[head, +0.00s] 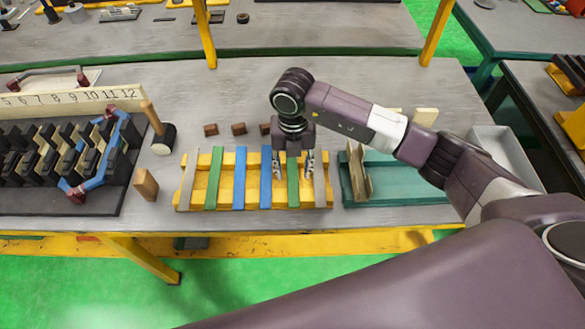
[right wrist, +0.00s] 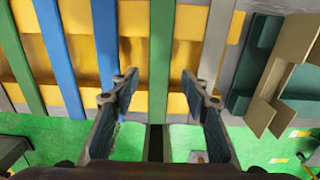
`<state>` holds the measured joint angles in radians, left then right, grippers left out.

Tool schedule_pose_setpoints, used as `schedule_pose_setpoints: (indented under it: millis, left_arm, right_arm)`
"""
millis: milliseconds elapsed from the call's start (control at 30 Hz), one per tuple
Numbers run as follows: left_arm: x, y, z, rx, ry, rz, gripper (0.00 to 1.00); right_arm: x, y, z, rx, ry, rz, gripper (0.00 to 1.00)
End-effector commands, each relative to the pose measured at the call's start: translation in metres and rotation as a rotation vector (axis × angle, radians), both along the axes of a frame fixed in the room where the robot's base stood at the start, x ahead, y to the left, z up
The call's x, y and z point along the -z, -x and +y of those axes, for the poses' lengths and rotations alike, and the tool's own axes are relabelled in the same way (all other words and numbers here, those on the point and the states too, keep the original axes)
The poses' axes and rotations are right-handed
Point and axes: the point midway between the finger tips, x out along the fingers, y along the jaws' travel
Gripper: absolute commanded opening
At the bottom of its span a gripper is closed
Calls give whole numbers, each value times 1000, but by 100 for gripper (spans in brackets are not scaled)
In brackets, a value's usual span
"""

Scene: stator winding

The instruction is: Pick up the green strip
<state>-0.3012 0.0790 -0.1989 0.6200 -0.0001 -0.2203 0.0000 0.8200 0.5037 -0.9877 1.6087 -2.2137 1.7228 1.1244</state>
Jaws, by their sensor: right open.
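Two green strips lie across a yellow rack (head: 250,196) on the table. One green strip (head: 293,186) is near the rack's right end, beside a blue strip. The other green strip (head: 213,180) is near the left end. My right gripper (head: 293,166) is above the right-hand green strip, open and empty, with one finger on each side of it. In the right wrist view this green strip (right wrist: 162,50) runs between the open fingers (right wrist: 160,84). I cannot tell how far the fingertips are above the rack. My left gripper is not in view.
Two blue strips (head: 239,180) and grey strips (head: 320,182) share the rack. A teal tray (head: 400,193) with tan pieces stands close on the right. A mallet (head: 161,138), small brown blocks (head: 238,128) and a numbered black fixture (head: 60,203) are nearby.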

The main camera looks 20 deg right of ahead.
Motion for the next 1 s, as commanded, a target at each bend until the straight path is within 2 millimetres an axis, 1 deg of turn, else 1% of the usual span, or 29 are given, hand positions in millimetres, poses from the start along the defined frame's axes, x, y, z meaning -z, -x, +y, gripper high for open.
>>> schedule_pose_setpoints:
  millis: [33, 100, 333, 700, 733, 1000]
  left_arm:
    - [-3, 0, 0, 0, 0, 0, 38]
    - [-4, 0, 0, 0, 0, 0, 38]
    - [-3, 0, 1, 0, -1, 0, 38]
    - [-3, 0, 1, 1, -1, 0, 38]
    - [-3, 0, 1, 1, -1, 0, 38]
    - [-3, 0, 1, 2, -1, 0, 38]
  right_arm:
    - [4, 1, 0, 0, 0, 3, 42]
    - [9, 1, 0, -1, 1, 1, 42]
    - [11, 0, 1, -2, -1, -1, 42]
    - [11, 0, 1, -2, -1, 0, 1]
    - [11, 0, 1, -2, -1, 0, 0]
    - [10, 0, 1, -2, -2, -1, 0]
